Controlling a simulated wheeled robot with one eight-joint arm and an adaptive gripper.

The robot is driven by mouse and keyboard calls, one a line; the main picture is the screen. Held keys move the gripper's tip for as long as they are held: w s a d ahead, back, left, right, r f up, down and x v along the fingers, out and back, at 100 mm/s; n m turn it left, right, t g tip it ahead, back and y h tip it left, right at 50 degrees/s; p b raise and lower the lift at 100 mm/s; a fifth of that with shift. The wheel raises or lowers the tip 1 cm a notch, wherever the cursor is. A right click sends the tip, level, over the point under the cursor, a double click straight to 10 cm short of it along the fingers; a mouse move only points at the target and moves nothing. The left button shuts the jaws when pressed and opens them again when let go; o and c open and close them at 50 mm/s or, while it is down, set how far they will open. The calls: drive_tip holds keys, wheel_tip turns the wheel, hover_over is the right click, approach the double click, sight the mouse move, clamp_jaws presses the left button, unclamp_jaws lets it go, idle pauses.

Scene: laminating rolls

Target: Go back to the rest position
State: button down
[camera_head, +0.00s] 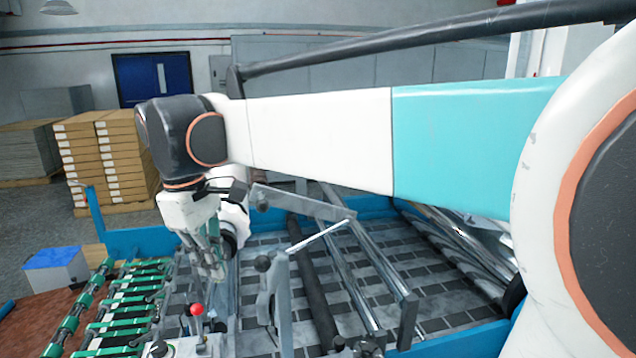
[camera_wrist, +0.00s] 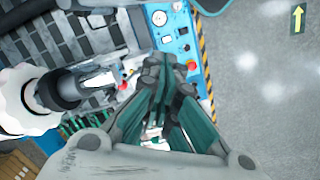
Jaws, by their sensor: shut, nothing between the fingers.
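My gripper (camera_head: 214,262) hangs at the end of my outstretched arm in the head view, left of the middle, above the laminating machine (camera_head: 270,345). In the wrist view its dark green fingers (camera_wrist: 158,92) are shut together with nothing visible between them. The fingers point toward the machine's blue control panel (camera_wrist: 180,45), which has a gauge and several knobs. A red button (camera_head: 197,309) stands below the gripper in the head view. Part of the machine is hidden behind my arm.
A conveyor with green rollers (camera_head: 130,310) lies at lower left. Stacked boxes (camera_head: 105,150) stand behind it, near a blue door (camera_head: 155,78). Metal bars and rollers (camera_head: 365,265) cross the machine. The grey floor (camera_wrist: 260,90) right of the panel is open in the wrist view.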

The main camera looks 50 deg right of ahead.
drive_tip(key=s+a+f+m+t+b, duration=0.1)
drive_tip(key=s+a+f+t+b, duration=0.1)
drive_tip(key=f+b, duration=0.4)
drive_tip(key=s+a+f+m+t+y+b, duration=0.1)
drive_tip(key=f+b, duration=0.5)
drive_tip(key=f, duration=0.9)
drive_tip(key=s+a+f+m+t+b, duration=0.3)
drive_tip(key=s+f+b, duration=0.3)
drive_tip(key=f, duration=0.4)
drive_tip(key=shift+s+f+t, duration=0.4)
drive_tip(key=shift+s+t, duration=0.2)
drive_tip(key=shift+t, duration=0.2)
